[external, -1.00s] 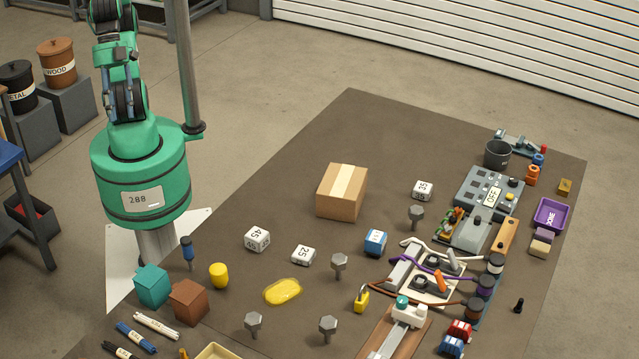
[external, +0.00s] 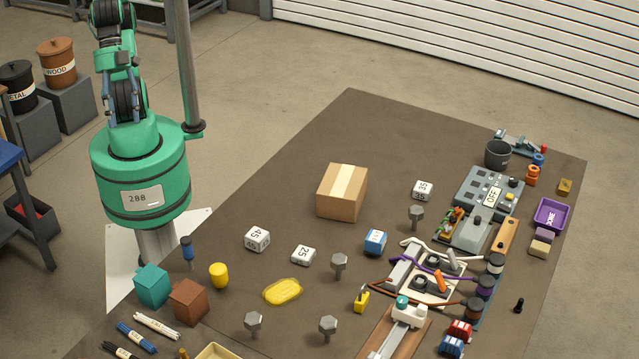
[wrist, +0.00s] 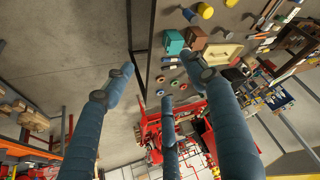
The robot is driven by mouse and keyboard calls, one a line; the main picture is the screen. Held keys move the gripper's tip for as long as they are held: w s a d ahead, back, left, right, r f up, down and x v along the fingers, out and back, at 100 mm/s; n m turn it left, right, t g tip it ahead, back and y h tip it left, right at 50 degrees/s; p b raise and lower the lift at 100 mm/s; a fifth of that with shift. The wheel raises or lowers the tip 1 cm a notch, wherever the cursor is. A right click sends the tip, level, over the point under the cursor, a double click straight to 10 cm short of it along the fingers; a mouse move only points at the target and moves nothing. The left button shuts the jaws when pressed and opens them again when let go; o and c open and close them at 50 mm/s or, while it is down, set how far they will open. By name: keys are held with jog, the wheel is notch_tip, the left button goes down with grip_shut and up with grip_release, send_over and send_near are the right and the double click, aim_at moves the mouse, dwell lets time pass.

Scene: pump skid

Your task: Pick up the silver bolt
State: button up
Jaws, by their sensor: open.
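Several silver bolts with hexagonal heads stand head-up on the brown mat in the external view: one near the grey panel (external: 416,213), one in the middle (external: 340,263), and two at the front, left (external: 254,321) and right (external: 328,325). My gripper (wrist: 155,80) shows in the wrist view as blue fingers spread wide, with nothing between them. It is high above and away from the mat. I cannot clearly make out the bolts in the wrist view.
On the mat (external: 330,130) are a cardboard box (external: 342,192), white number blocks (external: 257,239), a yellow puddle-like patch (external: 283,292), a blue block (external: 375,242) and a teal block (external: 152,286). The mat's far part is clear.

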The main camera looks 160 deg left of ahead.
jog(key=w+a+f+n+t+y+p, duration=0.1)
jog(key=w+a, duration=0.2)
jog(key=w, duration=0.5)
jog(key=w+a+f+n+t+p, duration=0.1)
jog(key=w+a, duration=0.3)
jog(key=w, duration=0.5)
jog(key=w+a+f+n+t+y+p, duration=0.25)
jog(key=w+a+f, duration=0.45)
jog(key=w+a, duration=0.5)
jog(key=n+y+p, duration=0.4)
jog(key=y+p, duration=0.1)
jog(key=y, duration=0.2)
send_near(332, 256)
jog(key=shift+v, duration=0.85)
jog(key=shift+a, duration=0.1)
jog(key=shift+a, duration=0.1)
jog(key=shift+b+x, duration=0.6)
jog(key=shift+x, duration=3.6)
jog(key=shift+f, duration=0.25)
